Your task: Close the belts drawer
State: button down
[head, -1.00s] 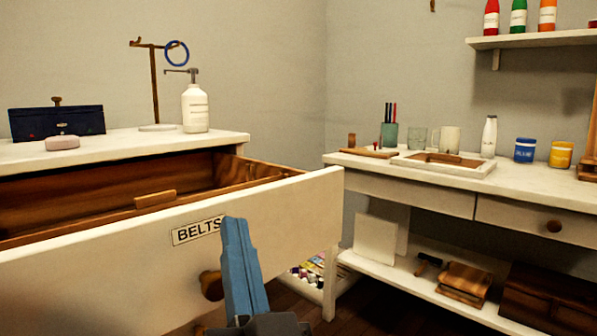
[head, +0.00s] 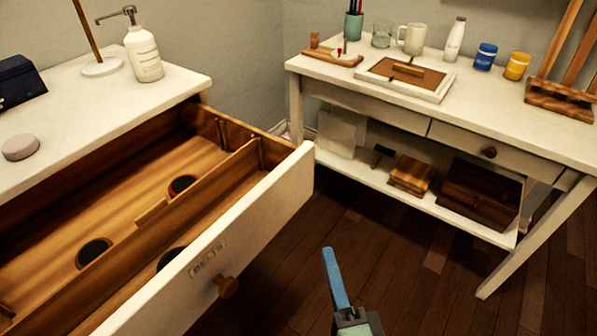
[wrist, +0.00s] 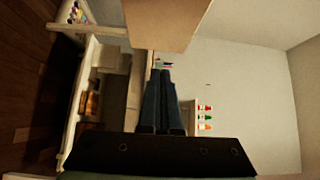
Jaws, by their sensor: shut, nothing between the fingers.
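The belts drawer (head: 232,233) is pulled well out of the white dresser (head: 125,112) in the head view. Its label (head: 207,257) is too blurred to read now, and a round wooden knob (head: 228,287) sits on its front. Several dark round items, one red-edged (head: 182,185), lie inside between wooden dividers. My gripper (head: 328,252) is shut and empty, in front of the drawer and to the right of the knob, apart from it. In the wrist view my blue fingers (wrist: 164,72) are together. A pale panel (wrist: 165,22) shows above them; I cannot tell if it is the drawer front.
A white table (head: 455,118) with a lower shelf stands at the right, holding a tray (head: 440,92), mug and jars. A soap bottle (head: 144,55) and pink soap (head: 20,147) are on the dresser. The dark wood floor (head: 400,250) between is clear.

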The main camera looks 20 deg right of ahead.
jog(key=p, duration=0.2)
send_near(295, 190)
jog(key=w+d, duration=0.2)
jog(key=d, duration=0.2)
jog(key=w+a, duration=0.2)
jog(key=w, duration=0.1)
jog(key=shift+w+a+p, duration=0.15)
jog(key=shift+p, duration=0.25)
jog(key=shift+w+a, duration=0.3)
jog(key=shift+w, duration=0.05)
jog(key=shift+w, duration=0.1)
